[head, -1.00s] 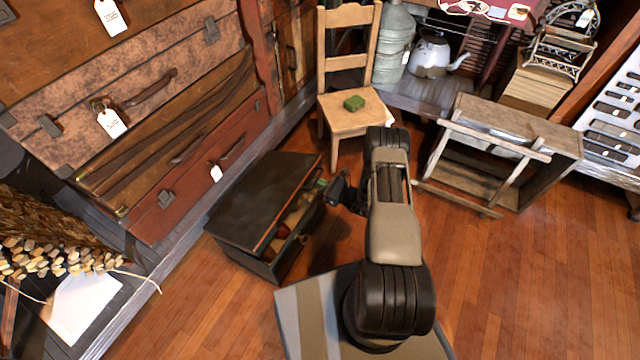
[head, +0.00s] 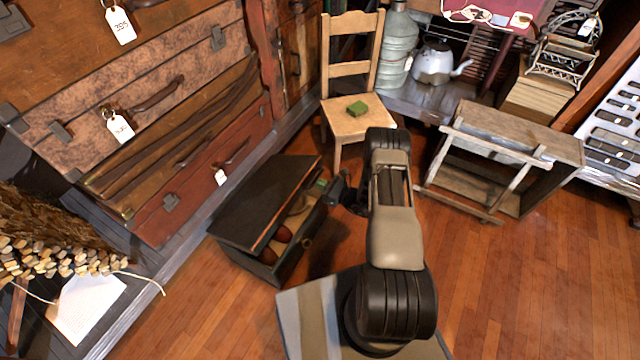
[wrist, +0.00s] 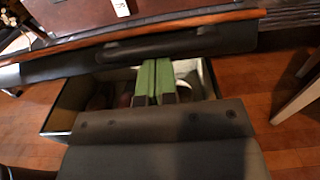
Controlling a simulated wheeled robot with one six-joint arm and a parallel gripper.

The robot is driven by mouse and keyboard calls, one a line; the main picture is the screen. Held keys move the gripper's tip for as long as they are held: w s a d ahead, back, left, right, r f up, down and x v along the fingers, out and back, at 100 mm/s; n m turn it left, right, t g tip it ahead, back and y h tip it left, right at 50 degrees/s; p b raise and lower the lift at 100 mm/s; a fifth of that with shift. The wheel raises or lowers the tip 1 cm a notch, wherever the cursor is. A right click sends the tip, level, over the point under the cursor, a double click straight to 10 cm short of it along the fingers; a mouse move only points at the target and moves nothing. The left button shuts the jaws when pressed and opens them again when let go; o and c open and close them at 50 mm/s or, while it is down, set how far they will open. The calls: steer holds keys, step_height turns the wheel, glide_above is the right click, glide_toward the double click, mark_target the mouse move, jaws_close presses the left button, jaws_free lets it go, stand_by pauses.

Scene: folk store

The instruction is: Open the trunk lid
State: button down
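The dark trunk (head: 252,268) stands on the floor left of my arm. Its black lid (head: 258,203) is partly raised, with a gap along the front that shows reddish and pale items inside. My gripper (head: 326,186) is at the right part of that gap. In the wrist view, the gripper's two green fingers (wrist: 154,80) lie side by side, close together, with their tips at the underside of the lid (wrist: 120,52). Nothing shows between them. Whether the tips touch the lid is hard to tell. The open trunk body (wrist: 62,112) shows below the lid.
Stacked suitcases (head: 150,100) line the left. A small wooden table (head: 545,148) stands at the right. Wooden floor (head: 530,270) is clear at the lower right.

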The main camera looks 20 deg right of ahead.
mark_target(313, 173)
steer(key=shift+w+a+r+p, duration=0.25)
steer(key=shift+r+p, duration=0.1)
steer(key=shift+r, duration=0.25)
steer(key=shift+w+a+r+p, duration=0.2)
steer(key=shift+r+p, duration=0.1)
steer(key=shift+r, duration=0.25)
steer(key=shift+w+a+r+p, duration=0.25)
steer(key=shift+r+p, duration=0.05)
steer(key=shift+r, duration=0.25)
steer(key=shift+w+a+r+p, duration=0.2)
steer(key=shift+w+r+p, duration=0.1)
steer(key=shift+r, duration=0.25)
steer(key=v, duration=1.1)
steer(key=shift+p, duration=0.35)
stand_by(0.5)
